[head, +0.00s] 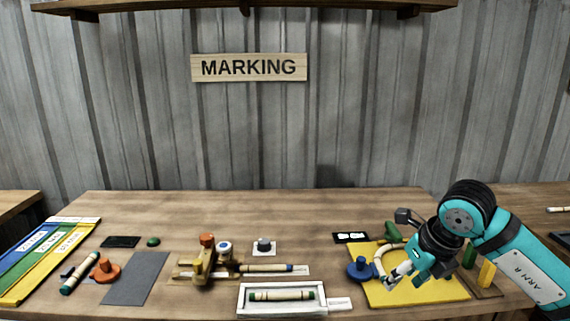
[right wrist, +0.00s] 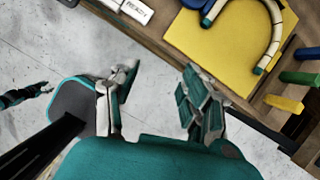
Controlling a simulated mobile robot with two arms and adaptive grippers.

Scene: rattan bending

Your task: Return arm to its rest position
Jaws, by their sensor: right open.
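My right gripper (head: 398,274) is in front of the yellow mat (head: 430,288) in the head view, on the teal arm marked ARM R. In the right wrist view the right gripper (right wrist: 158,80) is open and empty, with its fingers apart over the grey floor, off the table's front edge. A curved, pale rattan piece with green ends (right wrist: 277,35) lies on the yellow mat there, apart from the fingers. A small dark and teal shape at the left of that view may be my left gripper; its jaws cannot be made out.
The table (head: 150,211) carries a wooden jig (head: 206,262), a white tray (head: 243,302) with a rattan stick, and coloured strips (head: 45,255) at left. Green and yellow pegs (right wrist: 284,103) stand at the table's right front. The floor (right wrist: 45,45) before the table looks clear.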

